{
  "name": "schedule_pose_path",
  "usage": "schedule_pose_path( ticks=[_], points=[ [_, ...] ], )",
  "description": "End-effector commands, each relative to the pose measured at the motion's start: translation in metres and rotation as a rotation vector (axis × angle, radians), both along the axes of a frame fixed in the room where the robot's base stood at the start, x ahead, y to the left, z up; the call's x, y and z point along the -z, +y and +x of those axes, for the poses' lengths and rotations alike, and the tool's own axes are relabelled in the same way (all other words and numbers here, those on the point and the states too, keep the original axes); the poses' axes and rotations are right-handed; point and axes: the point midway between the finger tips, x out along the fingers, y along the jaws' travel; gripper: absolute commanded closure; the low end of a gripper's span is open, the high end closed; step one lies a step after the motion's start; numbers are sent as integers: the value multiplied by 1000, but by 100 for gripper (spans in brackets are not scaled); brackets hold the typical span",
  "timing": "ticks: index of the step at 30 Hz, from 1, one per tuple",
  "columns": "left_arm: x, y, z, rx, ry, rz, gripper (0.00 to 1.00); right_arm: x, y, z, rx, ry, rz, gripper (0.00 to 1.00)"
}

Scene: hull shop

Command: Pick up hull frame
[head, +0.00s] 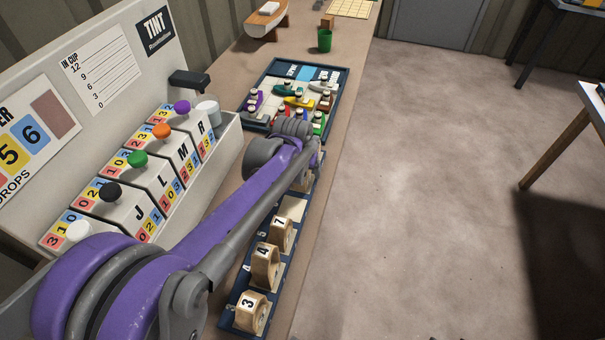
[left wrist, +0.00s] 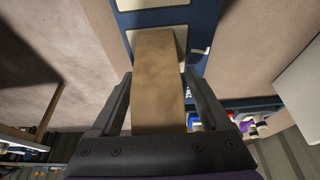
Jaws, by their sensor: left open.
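Wooden hull frames numbered 7 (head: 281,234), 4 (head: 265,265) and 3 (head: 250,311) stand in a row on a dark blue rack (head: 291,250) along the bench edge in the head view. My left arm reaches over the rack's far part and hides most of its own gripper. In the left wrist view my left gripper (left wrist: 158,76) is open, with one finger on each side of a plain wooden hull frame (left wrist: 158,92). I cannot tell whether the fingers touch it. Its number does not show. My right gripper is in neither view.
A blue-edged tray (head: 341,88) with several coloured small boats lies beyond my arm. A tint dispenser (head: 150,165) with coloured knobs stands left of the rack. A green cup (head: 325,41) stands farther back. Open floor (head: 430,200) lies right of the bench.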

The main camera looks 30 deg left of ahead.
Motion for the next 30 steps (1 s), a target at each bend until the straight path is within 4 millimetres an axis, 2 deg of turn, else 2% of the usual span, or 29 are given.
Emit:
schedule_pose_path(
  ticks=[6,7,20,30],
  points=[
    [1,0,1,0,0,0,20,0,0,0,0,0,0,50],
    [1,0,1,0,0,0,24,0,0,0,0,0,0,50],
    [1,0,0,0,0,0,100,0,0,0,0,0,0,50],
    [-1,0,0,0,0,0,100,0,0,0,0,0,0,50]
  ],
)
